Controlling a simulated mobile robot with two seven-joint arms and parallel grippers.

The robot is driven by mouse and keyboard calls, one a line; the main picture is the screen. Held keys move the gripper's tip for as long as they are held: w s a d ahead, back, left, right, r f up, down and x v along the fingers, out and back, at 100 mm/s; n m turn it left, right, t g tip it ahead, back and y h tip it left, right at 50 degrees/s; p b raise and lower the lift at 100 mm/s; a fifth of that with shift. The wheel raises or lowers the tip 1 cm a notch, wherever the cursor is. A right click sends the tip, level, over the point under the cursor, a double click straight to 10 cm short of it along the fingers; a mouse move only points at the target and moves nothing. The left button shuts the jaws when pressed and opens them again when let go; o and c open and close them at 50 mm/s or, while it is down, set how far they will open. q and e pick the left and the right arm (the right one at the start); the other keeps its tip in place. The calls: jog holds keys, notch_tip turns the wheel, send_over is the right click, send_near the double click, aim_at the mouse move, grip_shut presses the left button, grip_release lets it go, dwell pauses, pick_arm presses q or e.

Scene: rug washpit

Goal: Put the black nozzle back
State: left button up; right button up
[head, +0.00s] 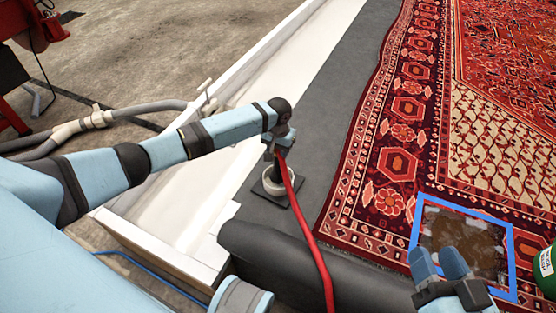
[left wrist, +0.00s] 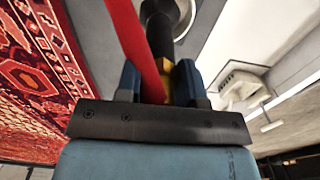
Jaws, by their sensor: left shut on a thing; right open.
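My left gripper (head: 279,148) is shut on the black nozzle, above a white round holder (head: 268,190) on a black square base (head: 272,196). In the left wrist view the black nozzle (left wrist: 159,35), with a yellow part (left wrist: 167,68) near the fingers, lies between the fingers of the left gripper (left wrist: 160,85) and points toward a pale ring. A red hose (head: 305,225) runs from the gripper. In the head view the nozzle is mostly hidden; I cannot tell how far its tip is inside the holder. My right gripper (head: 440,262) is open and empty at the lower right.
A patterned red rug (head: 405,110) covers the right. Blue tape (head: 465,204) frames a wet, brownish patch. A green bottle (head: 546,270) stands at the right edge. A dark roll (head: 300,262) lies in front of the holder. A white-walled trough (head: 270,65) runs behind my left arm.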

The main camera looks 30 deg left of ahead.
aim_at(278, 158)
pick_arm(q)
notch_tip(278, 158, down, 3)
jog(key=shift+f+b, duration=0.2)
jog(key=shift+b, duration=0.35)
jog(key=shift+r, duration=0.1)
pick_arm(e)
jog(key=shift+w+d+f+n, duration=0.15)
jog(key=shift+w+f+n, duration=0.1)
jog(key=shift+f+n, duration=0.15)
pick_arm(q)
jog(key=o, duration=0.9)
jog(key=shift+o, duration=0.2)
notch_tip(278, 158, up, 12)
jog(key=p, duration=0.5)
pick_arm(e)
notch_tip(278, 158, up, 6)
jog(key=m+t, duration=0.1)
jog(key=t, duration=0.1)
jog(key=shift+s+r, duration=0.15)
jog(key=shift+s, duration=0.1)
